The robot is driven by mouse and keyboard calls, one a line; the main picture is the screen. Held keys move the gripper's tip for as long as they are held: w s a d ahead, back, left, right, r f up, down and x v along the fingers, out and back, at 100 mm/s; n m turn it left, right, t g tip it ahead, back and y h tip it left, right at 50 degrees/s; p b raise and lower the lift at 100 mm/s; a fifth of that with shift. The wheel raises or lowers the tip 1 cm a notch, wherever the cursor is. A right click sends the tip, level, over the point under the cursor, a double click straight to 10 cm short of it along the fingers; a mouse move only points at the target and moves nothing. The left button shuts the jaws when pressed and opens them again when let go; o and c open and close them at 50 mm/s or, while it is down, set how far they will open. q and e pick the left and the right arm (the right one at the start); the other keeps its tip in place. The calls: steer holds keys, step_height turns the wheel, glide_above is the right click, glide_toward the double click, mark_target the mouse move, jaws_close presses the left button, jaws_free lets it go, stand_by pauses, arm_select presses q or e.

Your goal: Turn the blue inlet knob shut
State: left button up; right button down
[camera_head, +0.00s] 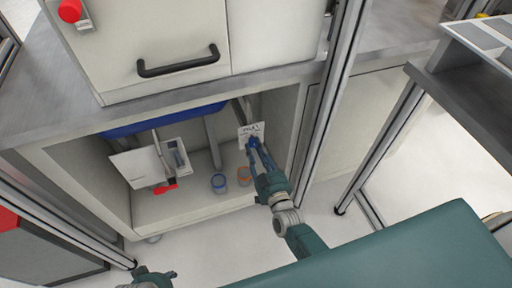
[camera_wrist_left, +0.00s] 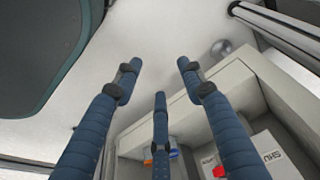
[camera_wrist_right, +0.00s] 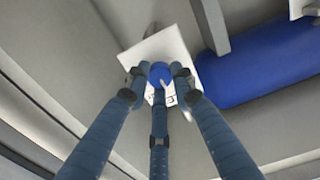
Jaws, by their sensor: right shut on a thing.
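The blue inlet knob (camera_wrist_right: 160,74) is in the right wrist view, in front of a white label card (camera_wrist_right: 152,48) with dark lettering. My right gripper (camera_wrist_right: 161,78) has its fingers closed around the knob. In the head view the same gripper (camera_head: 255,146) reaches into the open cabinet, and its fingers largely hide the knob in front of the card (camera_head: 250,131). My left gripper (camera_wrist_left: 160,75) is open and empty, with its fingers spread above the floor in front of the cabinet. In the head view only part of the left arm shows at the bottom edge.
The open cabinet holds a blue cylinder (camera_head: 165,120) under its top, a white box (camera_head: 138,168), and a blue jar (camera_head: 219,183) and an orange jar (camera_head: 244,176) on its floor. A metal upright (camera_head: 333,100) stands right of the opening. A black drawer handle (camera_head: 178,64) sits above.

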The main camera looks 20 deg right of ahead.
steer(key=m, duration=0.3)
steer(key=shift+r+m, duration=0.15)
steer(key=shift+m, duration=0.25)
steer(key=m, duration=0.2)
steer(key=shift+m, duration=1.4)
arm_select(q)
steer(key=shift+w+f, duration=0.1)
arm_select(e)
steer(key=shift+m, duration=0.3)
steer(key=shift+d, duration=0.1)
steer(key=c, duration=1.5)
jaws_free()
steer(key=shift+o, duration=0.2)
